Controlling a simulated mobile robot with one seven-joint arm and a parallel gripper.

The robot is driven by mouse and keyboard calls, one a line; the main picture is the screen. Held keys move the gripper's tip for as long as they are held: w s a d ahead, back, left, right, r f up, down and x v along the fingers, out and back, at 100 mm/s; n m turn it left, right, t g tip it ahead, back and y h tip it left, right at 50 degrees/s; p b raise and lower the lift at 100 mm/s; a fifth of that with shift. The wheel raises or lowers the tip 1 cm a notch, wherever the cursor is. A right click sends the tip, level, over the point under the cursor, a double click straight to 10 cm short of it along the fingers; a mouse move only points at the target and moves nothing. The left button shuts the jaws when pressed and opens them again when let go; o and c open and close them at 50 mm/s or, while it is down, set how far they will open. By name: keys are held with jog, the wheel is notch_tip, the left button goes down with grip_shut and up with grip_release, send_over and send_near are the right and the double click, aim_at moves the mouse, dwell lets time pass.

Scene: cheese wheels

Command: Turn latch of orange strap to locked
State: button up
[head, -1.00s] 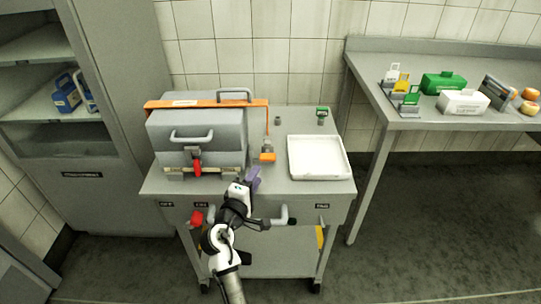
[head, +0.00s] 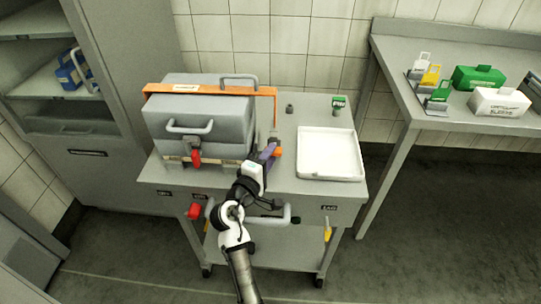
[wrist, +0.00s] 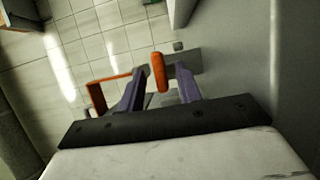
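A grey case (head: 208,118) stands on the cart with an orange strap (head: 205,90) across its top and down its right side. The orange latch (head: 277,152) is at the strap's lower right end, partly hidden by my gripper (head: 268,153). In the wrist view the latch's orange lever (wrist: 158,72) stands between the purple fingertips of my gripper (wrist: 160,78). The fingers are open, with a gap on the left; contact on the right is unclear. Part of the orange strap (wrist: 96,97) shows at the left there. The latch's locked marking is not readable.
A red latch (head: 196,158) is on the case's front. A white tray (head: 330,176) lies right of the latch on the cart top (head: 300,112). A cart handle (head: 290,214) sticks out in front. A side table (head: 395,105) is at right.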

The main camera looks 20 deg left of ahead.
grip_shut()
jog(key=m+g+p, duration=0.1)
jog(key=m, duration=0.1)
jog(key=m+p, duration=0.1)
jog(key=m, duration=0.1)
jog(key=shift+r+g, duration=0.3)
jog(key=shift+g, duration=0.1)
jog(key=m+y, duration=0.1)
jog(key=m+g+p, duration=0.1)
jog(key=m, duration=0.1)
jog(key=shift+d+r+m+y+p, duration=0.2)
jog(key=shift+m+y+p, duration=0.1)
jog(key=shift+y, duration=0.1)
jog(key=m, duration=0.1)
jog(key=m+g+y+p, duration=0.1)
jog(key=m, duration=0.1)
jog(key=shift+w+d+g+y, duration=0.1)
jog(key=shift+d+g+y, duration=0.1)
jog(key=shift+g+y, duration=0.1)
jog(key=shift+d+m+g+y+p, duration=0.1)
jog(key=shift+m+g+y+p, duration=0.35)
jog(key=shift+m+y, duration=0.85)
jog(key=shift+m, duration=0.3)
